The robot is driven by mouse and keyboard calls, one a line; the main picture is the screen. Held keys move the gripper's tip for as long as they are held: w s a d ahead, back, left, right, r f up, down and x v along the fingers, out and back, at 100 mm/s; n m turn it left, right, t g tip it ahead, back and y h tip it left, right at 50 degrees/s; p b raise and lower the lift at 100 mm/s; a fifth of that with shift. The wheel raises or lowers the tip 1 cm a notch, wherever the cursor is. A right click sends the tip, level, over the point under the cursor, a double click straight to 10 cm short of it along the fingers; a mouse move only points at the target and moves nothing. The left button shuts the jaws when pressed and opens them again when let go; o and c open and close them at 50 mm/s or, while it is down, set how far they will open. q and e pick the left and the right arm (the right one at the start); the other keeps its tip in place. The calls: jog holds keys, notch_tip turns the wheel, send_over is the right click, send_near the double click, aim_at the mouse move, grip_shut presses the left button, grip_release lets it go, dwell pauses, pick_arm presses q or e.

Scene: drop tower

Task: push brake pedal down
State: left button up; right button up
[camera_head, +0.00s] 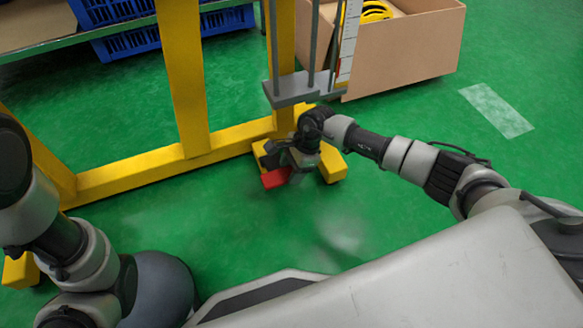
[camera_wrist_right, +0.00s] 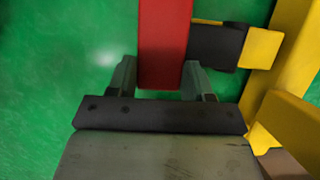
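The brake pedal is a red bar (camera_head: 275,178) low by the foot of the yellow frame in the head view. In the right wrist view the red pedal (camera_wrist_right: 164,45) runs from the top edge to between my fingertips. My right gripper (camera_head: 286,168) is at the pedal, seen from above and partly hidden by its own wrist. In the wrist view the right gripper (camera_wrist_right: 160,82) has its fingers apart, one on each side of the pedal's near end. I cannot tell whether they touch it. My left gripper is out of view.
The yellow frame (camera_head: 185,75) stands behind the pedal. A grey plate (camera_head: 290,89) with rods hangs above my right wrist. A cardboard box (camera_head: 410,50) and blue crates (camera_head: 128,40) are at the back. Green floor in front is clear.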

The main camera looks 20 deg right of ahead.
jog(key=c, duration=0.6)
jog(key=shift+o, duration=0.2)
jog(key=shift+s+f+t, duration=0.4)
jog(key=shift+f+t, duration=0.25)
jog(key=shift+t, duration=0.05)
jog(key=shift+s+f+n+t, duration=0.2)
jog(key=shift+f+n+t, duration=0.1)
jog(key=shift+f+t, duration=0.35)
jog(key=shift+s+f, duration=0.2)
jog(key=shift+f, duration=0.5)
jog(key=o, duration=1.2)
jog(key=shift+f, duration=0.1)
jog(key=shift+o, duration=0.4)
jog(key=shift+w+r, duration=0.1)
jog(key=shift+r, duration=0.1)
